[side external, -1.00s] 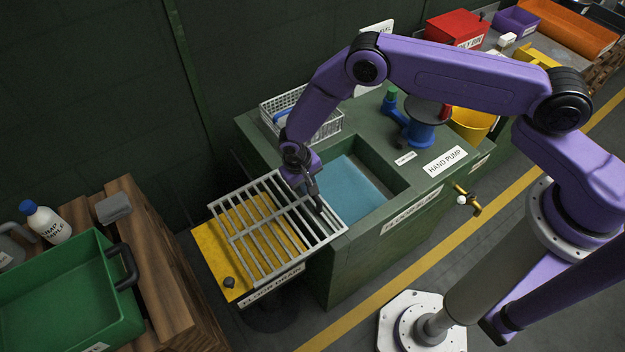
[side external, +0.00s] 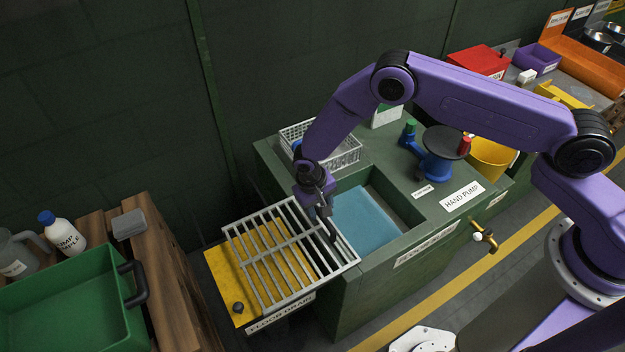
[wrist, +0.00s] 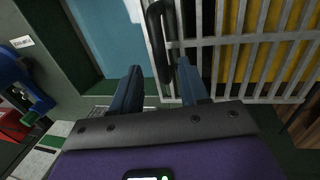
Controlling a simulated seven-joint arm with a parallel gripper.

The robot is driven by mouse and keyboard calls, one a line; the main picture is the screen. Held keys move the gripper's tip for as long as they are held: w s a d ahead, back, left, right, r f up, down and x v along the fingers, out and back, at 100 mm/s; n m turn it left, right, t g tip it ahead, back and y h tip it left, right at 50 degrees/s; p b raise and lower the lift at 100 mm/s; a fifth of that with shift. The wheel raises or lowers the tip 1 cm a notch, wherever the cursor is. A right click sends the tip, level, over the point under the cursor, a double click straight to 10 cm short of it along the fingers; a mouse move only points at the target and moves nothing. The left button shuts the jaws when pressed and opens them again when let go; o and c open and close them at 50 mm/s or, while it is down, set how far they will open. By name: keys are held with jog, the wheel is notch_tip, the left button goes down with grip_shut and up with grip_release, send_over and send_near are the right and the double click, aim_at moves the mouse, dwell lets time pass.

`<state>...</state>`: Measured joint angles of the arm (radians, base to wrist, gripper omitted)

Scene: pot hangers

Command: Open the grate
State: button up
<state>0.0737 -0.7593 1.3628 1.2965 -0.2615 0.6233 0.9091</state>
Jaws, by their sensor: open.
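The grate (side external: 283,240) is a pale grey metal rack of parallel bars. It lies flat over the yellow floor drain top (side external: 232,283), its right end reaching the green cabinet beside the blue basin. In the wrist view, the grate's bars (wrist: 215,42) fill the right side, and a black bar handle (wrist: 157,35) stands along its edge. My gripper (side external: 328,232) is low over the grate's right end. It is open in the wrist view (wrist: 157,75), one finger on each side of the handle's near end. I cannot tell whether either finger touches the handle.
The blue basin (side external: 368,220) is just right of the grate. A wire basket (side external: 335,150) and a hand pump (side external: 437,155) stand on the green cabinet. A green tray (side external: 70,305) and a white bottle (side external: 62,233) are at the left. Open floor lies in front.

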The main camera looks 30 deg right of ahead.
notch_tip(320, 180, up, 13)
jog(key=a, duration=0.2)
jog(key=shift+a+r, duration=0.2)
jog(key=shift+a, duration=0.15)
jog(key=s+d+r+n+y, duration=0.1)
jog(key=s+d+r+n, duration=0.2)
jog(key=s+r, duration=0.35)
jog(key=s+d+r+n, duration=0.3)
jog(key=s+r, duration=0.3)
jog(key=r, duration=0.2)
jog(key=s+d+r+n, duration=0.3)
jog(key=s+d, duration=0.4)
jog(key=s, duration=0.2)
jog(key=s+d+r+n+y, duration=0.1)
jog(key=s+d+r+n, duration=0.2)
jog(key=s+d, duration=0.4)
jog(key=shift+s+d+n+y, duration=0.15)
jog(key=shift+s+n+y, duration=0.15)
jog(key=shift+s, duration=0.95)
